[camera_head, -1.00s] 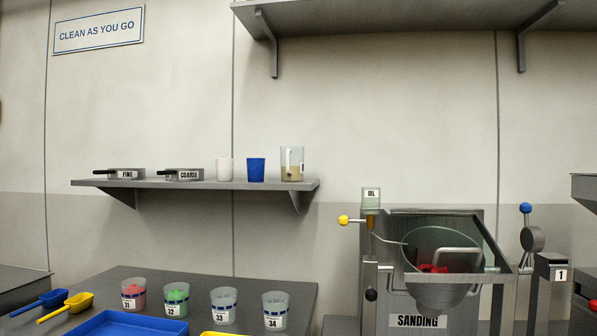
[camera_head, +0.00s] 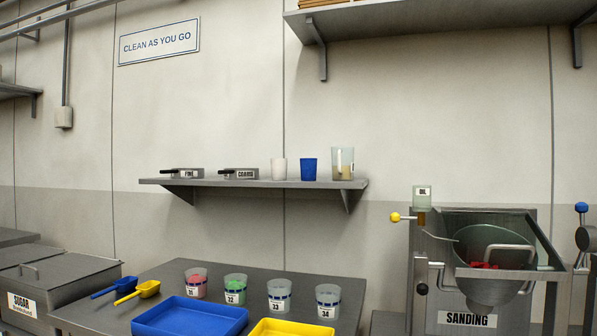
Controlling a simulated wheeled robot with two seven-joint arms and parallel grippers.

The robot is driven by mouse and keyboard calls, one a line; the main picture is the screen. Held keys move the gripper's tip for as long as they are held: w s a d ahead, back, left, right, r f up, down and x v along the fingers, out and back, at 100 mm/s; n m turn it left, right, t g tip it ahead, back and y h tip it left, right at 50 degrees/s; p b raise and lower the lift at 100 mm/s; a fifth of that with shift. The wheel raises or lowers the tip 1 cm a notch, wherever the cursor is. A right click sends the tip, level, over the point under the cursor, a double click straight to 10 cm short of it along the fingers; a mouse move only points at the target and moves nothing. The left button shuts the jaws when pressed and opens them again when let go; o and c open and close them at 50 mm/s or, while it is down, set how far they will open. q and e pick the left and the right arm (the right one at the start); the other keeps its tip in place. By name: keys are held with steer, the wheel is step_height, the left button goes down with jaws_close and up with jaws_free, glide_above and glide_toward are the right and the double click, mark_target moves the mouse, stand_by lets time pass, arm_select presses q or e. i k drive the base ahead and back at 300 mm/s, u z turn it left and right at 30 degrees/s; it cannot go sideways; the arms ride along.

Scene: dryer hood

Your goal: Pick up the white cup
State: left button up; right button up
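The white cup (camera_head: 279,169) stands upright on the grey wall shelf (camera_head: 225,184). It is between the box labelled COARSE (camera_head: 239,173) on its left and a blue cup (camera_head: 309,169) on its right, with small gaps on both sides. Neither of my grippers shows in the head view, so I see nothing holding or touching the cup.
A clear jug (camera_head: 343,163) and a FINE box (camera_head: 182,173) share the shelf. Below, a table (camera_head: 262,275) holds several numbered cups, scoops, a blue tray (camera_head: 190,317) and a yellow tray (camera_head: 290,328). The SANDING machine (camera_head: 470,270) stands right, a SUGAR bin (camera_head: 60,280) left.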

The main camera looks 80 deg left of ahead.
mark_target(279, 166)
steer(key=k, duration=0.9)
steer(key=u, duration=1.45)
steer(key=i, duration=0.45)
